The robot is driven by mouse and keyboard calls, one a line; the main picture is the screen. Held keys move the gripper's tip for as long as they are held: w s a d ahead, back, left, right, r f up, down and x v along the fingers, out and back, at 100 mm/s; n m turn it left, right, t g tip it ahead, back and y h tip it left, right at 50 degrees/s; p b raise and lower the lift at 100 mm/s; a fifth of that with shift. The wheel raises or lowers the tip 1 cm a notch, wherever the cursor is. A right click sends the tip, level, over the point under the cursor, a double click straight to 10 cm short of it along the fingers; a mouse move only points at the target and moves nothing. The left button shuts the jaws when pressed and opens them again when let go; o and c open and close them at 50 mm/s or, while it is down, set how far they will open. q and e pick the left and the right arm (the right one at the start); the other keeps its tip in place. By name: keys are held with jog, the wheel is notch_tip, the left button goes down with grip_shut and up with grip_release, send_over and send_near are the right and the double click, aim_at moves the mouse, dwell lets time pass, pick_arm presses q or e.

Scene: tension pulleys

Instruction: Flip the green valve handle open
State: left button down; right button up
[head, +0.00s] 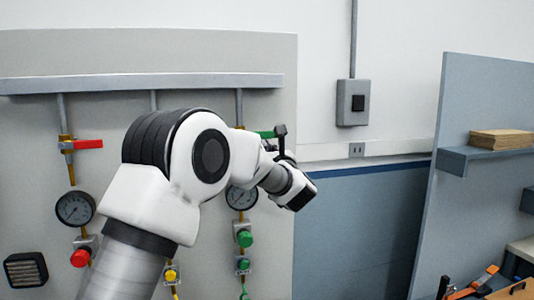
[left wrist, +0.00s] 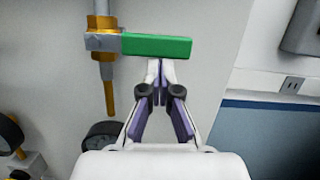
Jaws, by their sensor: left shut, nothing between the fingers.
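The green valve handle (left wrist: 157,46) lies level in the left wrist view, pointing right from its brass valve (left wrist: 103,42). In the head view only part of the green handle (head: 267,134) shows behind my left arm. My left gripper (left wrist: 160,64) is shut and empty, with its fingertips just under the middle of the handle; I cannot tell whether they touch it. In the head view most of the left gripper is hidden behind the wrist. My right gripper is in neither view.
A red handle (head: 88,144) sits on another pipe at the left, above a pressure gauge (head: 75,208). A second gauge (head: 241,196) and a green knob (head: 244,238) are below the green handle. A grey switch box (head: 353,103) is on the wall at right.

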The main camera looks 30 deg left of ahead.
aim_at(268, 134)
pick_arm(q)
jog(key=r+n+b, duration=0.1)
jog(key=n+b, duration=0.1)
jog(key=b, duration=0.1)
jog(key=r+n+g+b, duration=0.1)
jog(key=n+b, duration=0.2)
jog(key=b, duration=0.1)
jog(key=r+n+g+y+b, duration=0.1)
jog(key=n+b, duration=0.1)
jog(key=b, duration=0.1)
jog(key=shift+w+d+b, duration=0.2)
jog(key=shift+w+b, duration=0.1)
jog(key=shift+b, duration=0.05)
jog(key=s+a+r+n+g+b, duration=0.1)
jog(key=r+n, duration=0.1)
jog(key=n, duration=0.1)
jog(key=s+r+n+g+b, duration=0.1)
jog(key=r+n, duration=0.1)
jog(key=n, duration=0.1)
jog(key=s+a+r+n+b, duration=0.1)
jog(key=r+n, duration=0.1)
jog(key=n, duration=0.1)
jog(key=shift+s+a+r+g+b, duration=0.1)
jog(key=shift+a+r+g+b, duration=0.05)
jog(key=shift+a+g+b, duration=0.25)
jog(key=shift+s, duration=0.1)
